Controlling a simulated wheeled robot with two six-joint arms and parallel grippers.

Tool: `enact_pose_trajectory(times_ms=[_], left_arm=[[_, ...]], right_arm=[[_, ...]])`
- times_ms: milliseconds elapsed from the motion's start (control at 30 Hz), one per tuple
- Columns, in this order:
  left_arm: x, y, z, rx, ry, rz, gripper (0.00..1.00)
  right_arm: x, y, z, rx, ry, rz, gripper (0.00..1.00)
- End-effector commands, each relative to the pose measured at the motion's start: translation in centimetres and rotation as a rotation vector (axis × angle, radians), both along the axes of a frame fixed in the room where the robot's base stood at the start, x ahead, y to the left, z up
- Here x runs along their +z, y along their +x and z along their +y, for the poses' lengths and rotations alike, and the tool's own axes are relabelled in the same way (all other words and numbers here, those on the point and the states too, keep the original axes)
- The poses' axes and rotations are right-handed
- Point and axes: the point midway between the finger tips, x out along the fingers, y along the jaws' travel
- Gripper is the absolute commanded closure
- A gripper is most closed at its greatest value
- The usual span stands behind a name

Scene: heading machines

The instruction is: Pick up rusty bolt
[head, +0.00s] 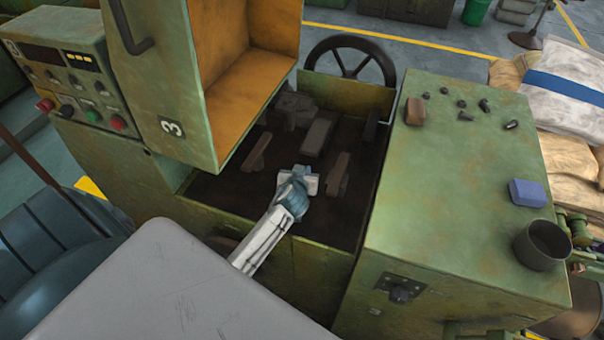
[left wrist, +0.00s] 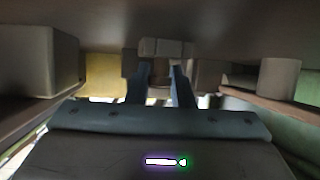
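My left gripper (head: 305,174) reaches down into the dark, oily cavity of the green machine. It is near the middle of the cavity, between two brownish bars. In the left wrist view my left gripper (left wrist: 160,68) has its two dark fingers apart, with nothing seen held between them. A brownish block (left wrist: 165,48) lies beyond the fingertips. I cannot pick out a rusty bolt for certain in the cavity. Several small dark pieces (head: 484,105) lie on the machine's green top, too small to tell bolt from nut. My right gripper is not in view.
The cavity is bounded by an orange-lined guard (head: 245,70) at left and the green top (head: 460,190) at right. On the top are a brown block (head: 415,111), a blue block (head: 528,193) and a dark cup (head: 541,246). A handwheel (head: 350,62) stands behind.

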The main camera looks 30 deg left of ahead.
Motion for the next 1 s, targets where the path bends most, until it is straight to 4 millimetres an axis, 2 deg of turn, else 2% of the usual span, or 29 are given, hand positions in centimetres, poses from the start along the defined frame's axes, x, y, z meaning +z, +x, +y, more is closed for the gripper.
enact_pose_trajectory(times_ms=[33, 67, 367, 467, 800, 1000], left_arm=[[0.0, 0.0, 0.0, 0.0, 0.0, 0.001, 0.96], [0.0, 0.0, 0.0, 0.0, 0.0, 0.001, 1.0], [0.3, 0.0, 0.0, 0.0, -0.001, 0.0, 1.0], [1.4, 0.0, 0.0, 0.0, 0.001, -0.004, 1.0], [8.0, 0.1, 0.0, 0.0, 0.001, -0.005, 1.0], [9.8, 0.0, 0.0, 0.001, 0.0, -0.002, 1.0]], right_arm=[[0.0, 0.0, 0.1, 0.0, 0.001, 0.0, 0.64], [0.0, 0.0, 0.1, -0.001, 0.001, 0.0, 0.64], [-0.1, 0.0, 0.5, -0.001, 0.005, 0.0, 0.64], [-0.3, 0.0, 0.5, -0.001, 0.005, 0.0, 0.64], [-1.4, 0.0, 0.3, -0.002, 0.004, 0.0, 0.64], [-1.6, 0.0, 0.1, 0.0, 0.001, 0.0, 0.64]])
